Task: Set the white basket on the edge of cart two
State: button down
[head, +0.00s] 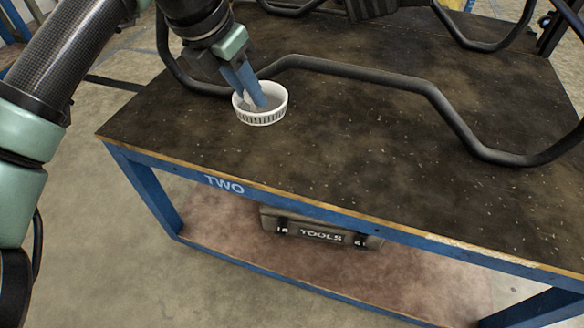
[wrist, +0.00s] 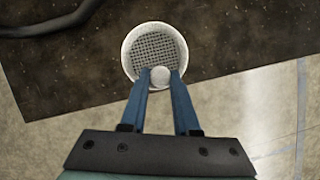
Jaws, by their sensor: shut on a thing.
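The white basket (head: 262,117) is a small round cup with a slotted side and a mesh bottom. In the head view it is at the dark top of cart two (head: 330,170), near the front left edge; I cannot tell whether it touches the top. My gripper (head: 256,98) reaches down into it from above with blue fingers. In the wrist view the basket (wrist: 130,45) is just past the fingertips (wrist: 160,80), and a pale round knob (wrist: 160,76) inside it is held between them. The cart's edge (wrist: 205,79) runs close beside the basket.
Black bent tubes (head: 400,85) of a frame lie across the cart top behind and right of the basket. A tools case (head: 318,231) sits on the lower shelf (head: 240,240). The front strip of the top is clear right of the basket.

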notch_tip(320, 180, down, 11)
jog(key=b, duration=0.4)
jog(key=shift+a+r, duration=0.15)
jog(key=shift+r, duration=0.05)
jog(key=shift+f, duration=0.2)
jog(key=c, duration=0.6)
grip_release()
jog(key=shift+c, duration=0.2)
jog(key=shift+r, duration=0.1)
jog(key=p+v, duration=0.4)
jog(key=v, duration=0.8)
jog(key=shift+r, duration=0.2)
jog(key=shift+w, duration=0.1)
